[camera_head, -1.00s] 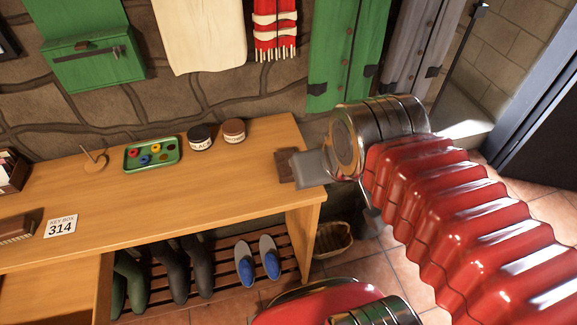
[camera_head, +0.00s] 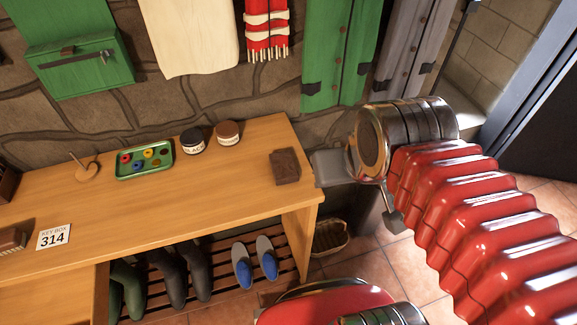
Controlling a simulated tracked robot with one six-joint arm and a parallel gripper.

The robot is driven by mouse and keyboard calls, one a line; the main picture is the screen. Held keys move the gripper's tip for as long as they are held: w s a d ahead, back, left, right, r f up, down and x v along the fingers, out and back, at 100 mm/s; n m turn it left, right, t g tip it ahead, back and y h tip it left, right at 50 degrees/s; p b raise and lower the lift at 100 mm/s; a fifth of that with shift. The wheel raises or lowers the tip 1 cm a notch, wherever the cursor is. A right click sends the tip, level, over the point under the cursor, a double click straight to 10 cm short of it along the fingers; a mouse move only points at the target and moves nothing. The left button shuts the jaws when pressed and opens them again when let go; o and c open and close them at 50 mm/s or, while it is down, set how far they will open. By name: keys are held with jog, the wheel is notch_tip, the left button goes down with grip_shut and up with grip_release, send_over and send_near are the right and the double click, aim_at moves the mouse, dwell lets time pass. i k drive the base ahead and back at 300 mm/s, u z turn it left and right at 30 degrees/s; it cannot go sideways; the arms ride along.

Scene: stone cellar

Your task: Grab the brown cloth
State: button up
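The brown cloth (camera_head: 285,166) lies folded on the right end of the wooden bench top, near its right edge. My gripper (camera_head: 335,170) is just to the right of the cloth, by the bench's right edge. A grey finger plate points left toward the cloth, with a visible gap between them. A second finger part shows lower down, below the metal wrist, apart from the plate. The cloth is in full view and nothing holds it.
On the wooden bench (camera_head: 190,220) stand a black-lidded jar (camera_head: 192,141), a brown-lidded jar (camera_head: 228,134) and a green tray (camera_head: 145,159) of small coloured items. Shoes and boots stand on the slatted rack below. A basket (camera_head: 330,237) sits on the floor to the right.

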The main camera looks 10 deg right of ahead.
aim_at(284, 168)
jog(key=z, duration=0.05)
jog(key=k, duration=1.3)
jog(key=u, duration=1.3)
jog(key=i, duration=0.95)
